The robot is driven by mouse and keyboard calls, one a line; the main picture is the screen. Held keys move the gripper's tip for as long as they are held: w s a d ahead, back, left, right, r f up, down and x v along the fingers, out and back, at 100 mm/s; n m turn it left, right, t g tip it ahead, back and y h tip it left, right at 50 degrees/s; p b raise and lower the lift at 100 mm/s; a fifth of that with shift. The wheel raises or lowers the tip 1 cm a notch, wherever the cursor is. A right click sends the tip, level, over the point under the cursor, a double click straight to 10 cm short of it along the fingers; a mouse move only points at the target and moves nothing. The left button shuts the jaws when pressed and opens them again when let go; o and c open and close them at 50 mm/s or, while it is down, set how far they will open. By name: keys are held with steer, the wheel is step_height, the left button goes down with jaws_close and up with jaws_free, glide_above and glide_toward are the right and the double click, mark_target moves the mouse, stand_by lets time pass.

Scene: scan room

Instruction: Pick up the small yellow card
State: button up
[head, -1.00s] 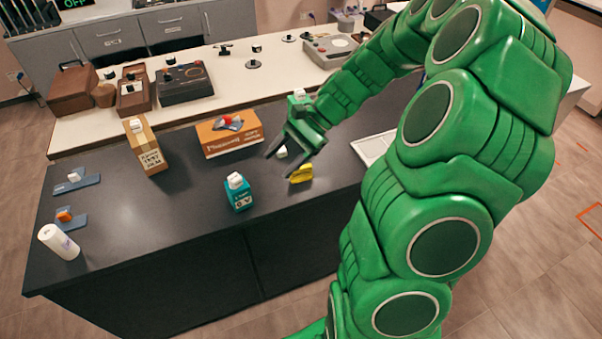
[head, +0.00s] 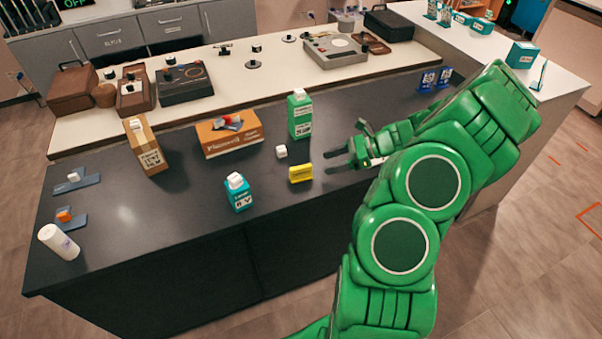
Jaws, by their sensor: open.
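The small yellow card (head: 300,173) stands near the front edge of the black counter, right of the teal and white bottle. It looks like a small yellow block with dark print. My gripper (head: 328,162) is to the right of the card, low over the counter, with its open fingers pointing left toward it. The fingers are empty and look apart from the card. A tray beneath my gripper is mostly hidden by my arm.
A white cube (head: 281,151) sits just behind the card. A green carton (head: 299,114) stands farther back. A teal bottle (head: 237,192) is to the left, and an orange-brown box (head: 230,135) lies behind it. Blue packets (head: 434,79) stand at the back right.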

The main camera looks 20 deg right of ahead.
mark_target(306, 166)
steer(key=shift+x, duration=1.3)
steer(key=shift+w+a+f, duration=0.15)
steer(key=shift+w+a, duration=0.2)
steer(key=shift+a, duration=0.4)
steer(key=shift+w+a+f, duration=0.2)
steer(key=shift+w+a, duration=0.2)
steer(key=shift+a, duration=0.4)
steer(key=shift+w+a+f, duration=0.15)
steer(key=shift+w+a, duration=0.2)
steer(key=shift+a, duration=0.4)
jaws_close()
